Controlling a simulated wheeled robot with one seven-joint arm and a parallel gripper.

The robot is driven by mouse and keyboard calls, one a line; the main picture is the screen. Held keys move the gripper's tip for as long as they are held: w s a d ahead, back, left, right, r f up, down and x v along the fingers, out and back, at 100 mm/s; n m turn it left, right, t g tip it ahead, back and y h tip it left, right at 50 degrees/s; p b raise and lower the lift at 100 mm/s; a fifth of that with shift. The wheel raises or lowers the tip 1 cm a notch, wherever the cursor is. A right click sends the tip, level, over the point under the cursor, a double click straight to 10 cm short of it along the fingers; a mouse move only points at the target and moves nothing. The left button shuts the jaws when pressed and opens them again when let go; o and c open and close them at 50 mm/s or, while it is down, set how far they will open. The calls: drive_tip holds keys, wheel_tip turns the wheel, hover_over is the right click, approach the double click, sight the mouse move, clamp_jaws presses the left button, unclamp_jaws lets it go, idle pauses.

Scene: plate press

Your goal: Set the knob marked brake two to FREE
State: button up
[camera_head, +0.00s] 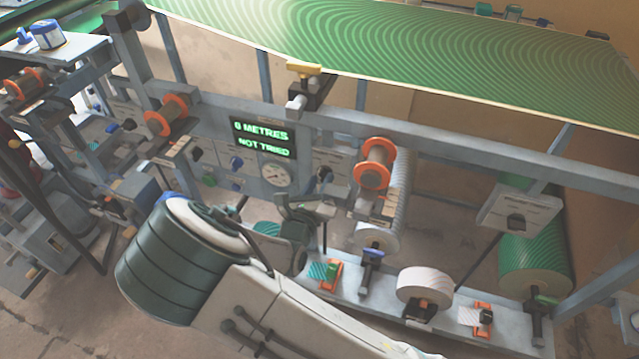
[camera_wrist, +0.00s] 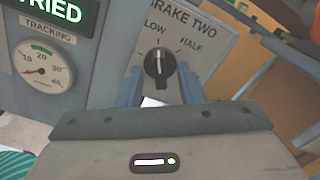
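The brake two knob (camera_wrist: 160,68) is black with a pale line pointing up, on a light plate (camera_wrist: 205,42) reading "BRAKE TWO". LOW is at its upper left and HALF at its upper right; no FREE mark is visible, and the lower plate is hidden by my gripper. My gripper (camera_wrist: 160,90) is open, with one finger at each side below the knob in the wrist view. I cannot tell whether they touch it. In the head view the knob (camera_head: 324,175) is small and dark, with my gripper (camera_head: 322,208) just below it.
A display (camera_head: 263,139) reads "6 METRES NOT TRIED". A tracking dial (camera_head: 276,174) is left of the knob. An orange-flanged roller (camera_head: 374,163) is to the right. A lower shelf (camera_head: 385,295) holds a white roll (camera_head: 424,286) and small orange-based parts.

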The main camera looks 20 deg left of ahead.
clamp_jaws()
drive_tip(key=shift+r+p, duration=0.1)
drive_tip(key=shift+p, duration=0.35)
drive_tip(key=n+p, duration=0.2)
drive_tip(key=shift+r+p, duration=0.2)
drive_tip(key=shift+p, duration=0.2)
drive_tip(key=n+p, duration=0.2)
drive_tip(key=p, duration=0.1)
drive_tip(key=shift+n, duration=0.3)
drive_tip(key=n+p, duration=0.4)
drive_tip(key=shift+f, duration=0.15)
drive_tip(key=shift+f+n+p, duration=0.15)
drive_tip(key=shift+n+p, duration=0.8)
drive_tip(key=shift+n, duration=0.65)
